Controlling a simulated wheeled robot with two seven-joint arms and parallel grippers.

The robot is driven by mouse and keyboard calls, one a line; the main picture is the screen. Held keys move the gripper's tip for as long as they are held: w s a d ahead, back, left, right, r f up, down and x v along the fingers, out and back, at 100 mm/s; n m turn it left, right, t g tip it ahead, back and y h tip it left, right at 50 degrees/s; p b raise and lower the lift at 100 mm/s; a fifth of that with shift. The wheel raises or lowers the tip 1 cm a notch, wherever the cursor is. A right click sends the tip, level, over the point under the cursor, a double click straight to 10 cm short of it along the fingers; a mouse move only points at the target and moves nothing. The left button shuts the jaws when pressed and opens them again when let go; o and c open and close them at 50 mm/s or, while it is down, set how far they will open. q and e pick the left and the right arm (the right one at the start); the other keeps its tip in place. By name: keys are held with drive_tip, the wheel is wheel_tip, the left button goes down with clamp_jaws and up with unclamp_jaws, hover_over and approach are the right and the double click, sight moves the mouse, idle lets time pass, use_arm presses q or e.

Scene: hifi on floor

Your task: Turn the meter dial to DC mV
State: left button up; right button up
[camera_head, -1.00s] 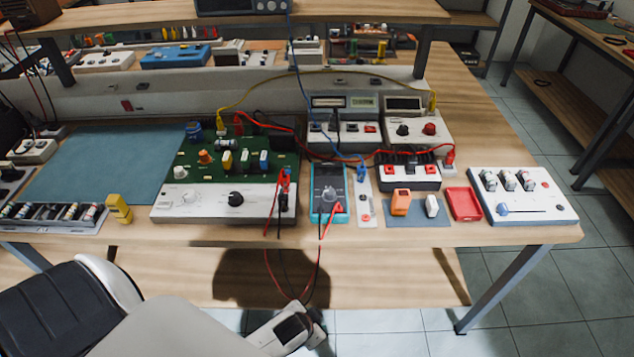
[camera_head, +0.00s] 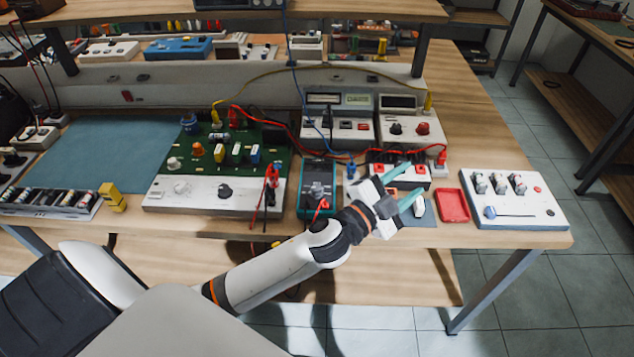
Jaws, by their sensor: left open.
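The meter (camera_head: 318,172) is a teal handheld unit lying on the bench, right of the green circuit board. Its round grey dial (camera_head: 317,190) shows in the head view, but the marking it points to is too small to read. A red lead lies at its lower end. My left gripper (camera_head: 406,187) is open and empty, to the right of the meter, over the small blue mat. Its teal fingers point right, and its wrist passes just right of the meter's lower end. My right gripper is not in view.
A green circuit board (camera_head: 225,150) with knobs stands left of the meter. Bench instruments (camera_head: 341,130) stand behind it, with loose red and yellow cables. A red tray (camera_head: 452,206) and a white switch panel (camera_head: 515,212) lie to the right. The teal mat (camera_head: 100,155) is clear.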

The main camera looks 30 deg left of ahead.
use_arm(q)
drive_tip(key=d+r+m+g+h, duration=0.4)
drive_tip(key=d+r+m+h, duration=0.3)
drive_tip(key=m+h, duration=0.4)
drive_tip(key=m+g+y, duration=1.3)
drive_tip(key=g+y, duration=0.1)
drive_tip(key=y, duration=0.3)
hover_over(317, 187)
wheel_tip(317, 187, down, 7)
wheel_tip(317, 187, down, 11)
drive_tip(key=p, duration=0.3)
